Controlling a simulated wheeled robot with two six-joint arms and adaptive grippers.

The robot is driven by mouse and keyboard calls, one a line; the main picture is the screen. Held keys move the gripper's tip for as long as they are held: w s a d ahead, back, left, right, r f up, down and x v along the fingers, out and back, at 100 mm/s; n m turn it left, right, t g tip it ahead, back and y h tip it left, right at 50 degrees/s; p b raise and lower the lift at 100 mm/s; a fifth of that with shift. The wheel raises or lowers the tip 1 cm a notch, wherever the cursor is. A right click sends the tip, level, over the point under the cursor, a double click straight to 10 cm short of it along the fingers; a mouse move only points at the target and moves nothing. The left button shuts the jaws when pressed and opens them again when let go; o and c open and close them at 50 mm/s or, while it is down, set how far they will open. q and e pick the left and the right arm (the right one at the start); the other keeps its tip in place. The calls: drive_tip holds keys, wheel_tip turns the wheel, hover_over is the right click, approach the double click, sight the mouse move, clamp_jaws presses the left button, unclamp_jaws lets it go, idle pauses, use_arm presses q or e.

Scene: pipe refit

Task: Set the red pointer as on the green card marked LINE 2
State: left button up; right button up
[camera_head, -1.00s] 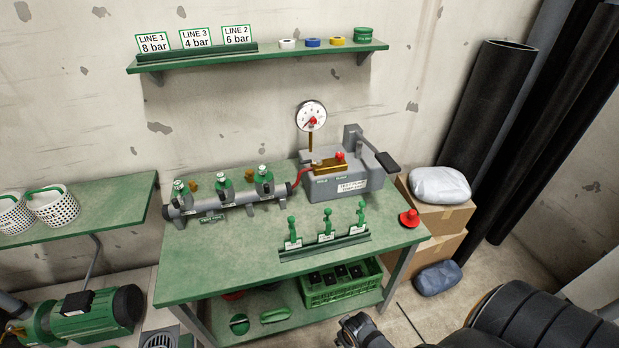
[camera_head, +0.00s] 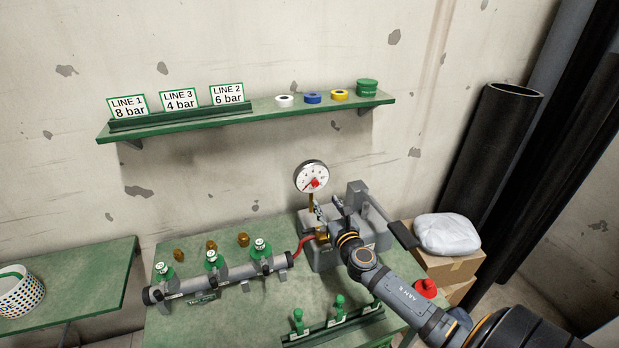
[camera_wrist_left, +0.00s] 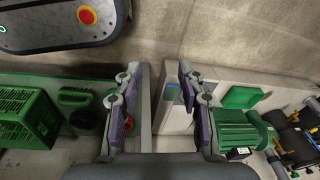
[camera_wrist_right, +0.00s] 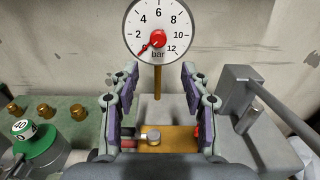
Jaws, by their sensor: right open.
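The gauge (camera_head: 312,177) stands on a brass stem above the grey pump box (camera_head: 325,255). In the right wrist view the gauge (camera_wrist_right: 158,24) has a white dial from 0 to 12 bar. Its red pointer (camera_wrist_right: 158,39) has a round knob and points to the low end, near 0. The LINE 2 card (camera_head: 228,94) on the shelf reads 6 bar. My right gripper (camera_head: 320,208) is open and empty, just below and in front of the gauge; its fingers show in the right wrist view (camera_wrist_right: 158,82). My left gripper (camera_wrist_left: 158,80) is open and empty, over the floor.
The shelf (camera_head: 270,113) also carries LINE 1 and LINE 3 cards, tape rolls and a green tin. A grey pipe (camera_head: 220,280) with green valves lies on the bench (camera_head: 230,325). The pump's lever (camera_head: 403,235) stands right of my right gripper.

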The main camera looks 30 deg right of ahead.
sight(316, 185)
use_arm(q)
drive_tip(key=s+a+g+p, duration=0.1)
drive_tip(key=s, duration=0.8)
use_arm(e)
drive_tip(key=w, duration=0.1)
drive_tip(key=w+r, duration=0.2)
drive_tip(key=shift+d, duration=0.25)
drive_tip(key=shift+w+d+f, duration=0.15)
drive_tip(key=shift+w+f, duration=0.05)
drive_tip(key=shift+w, duration=0.4)
drive_tip(key=shift+w+d+f, duration=0.15)
drive_tip(key=shift+w+f, duration=0.05)
drive_tip(key=shift+w, duration=0.4)
drive_tip(key=shift+x, duration=1.15)
drive_tip(key=shift+w, duration=0.2)
drive_tip(key=shift+c, duration=1.9)
drive_tip(key=c, duration=0.5)
use_arm(q)
drive_tip(key=shift+t, duration=0.4)
drive_tip(key=shift+w+d+r, duration=0.1)
drive_tip(key=shift+w+r, duration=0.05)
drive_tip(key=shift+w, duration=1)
drive_tip(key=shift+w+r, duration=0.1)
drive_tip(key=shift+w, duration=1)
use_arm(e)
clamp_jaws()
